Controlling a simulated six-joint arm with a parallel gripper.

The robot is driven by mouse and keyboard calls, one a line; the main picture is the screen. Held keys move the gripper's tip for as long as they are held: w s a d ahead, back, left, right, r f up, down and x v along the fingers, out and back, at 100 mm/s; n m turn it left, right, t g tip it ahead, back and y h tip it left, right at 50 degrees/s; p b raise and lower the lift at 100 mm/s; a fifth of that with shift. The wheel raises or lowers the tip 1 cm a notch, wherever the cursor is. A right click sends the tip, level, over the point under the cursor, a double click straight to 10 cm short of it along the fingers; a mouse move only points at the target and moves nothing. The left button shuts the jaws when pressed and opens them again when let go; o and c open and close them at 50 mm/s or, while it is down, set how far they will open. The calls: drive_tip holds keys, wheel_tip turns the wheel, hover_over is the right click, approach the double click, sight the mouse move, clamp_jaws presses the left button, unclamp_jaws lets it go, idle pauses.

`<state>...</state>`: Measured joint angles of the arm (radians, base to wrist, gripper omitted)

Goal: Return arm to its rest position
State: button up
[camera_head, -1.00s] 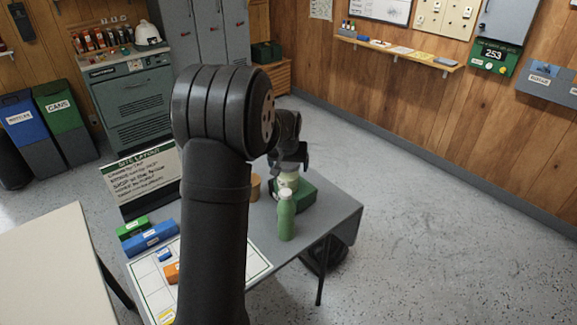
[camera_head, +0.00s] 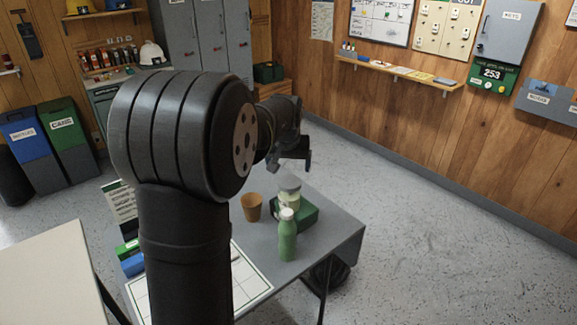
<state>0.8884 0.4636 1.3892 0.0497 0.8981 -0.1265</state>
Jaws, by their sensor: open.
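My arm rises through the middle of the view, its large dark elbow joint in front of the lockers. My gripper (camera_head: 293,166) is at the arm's far end, pointing down above the back of the grey table (camera_head: 338,230). Its jaws are open and I see nothing between them. Below it, a pale jar with a light lid (camera_head: 289,190) stands on or in a green box (camera_head: 308,213). The gripper is apart from the jar.
A green bottle (camera_head: 287,238) stands in front of the box, and a brown cup (camera_head: 251,207) is left of it. A white gridded sheet (camera_head: 252,285) lies on the table, partly behind my arm. A pale table (camera_head: 45,275) is at the left. Floor at right is clear.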

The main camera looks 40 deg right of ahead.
sight(290, 180)
drive_tip(key=shift+f, duration=0.1)
drive_tip(key=x, duration=1.2)
drive_tip(key=shift+f, duration=0.25)
wheel_tip(290, 180, up, 3)
drive_tip(key=shift+r, duration=0.55)
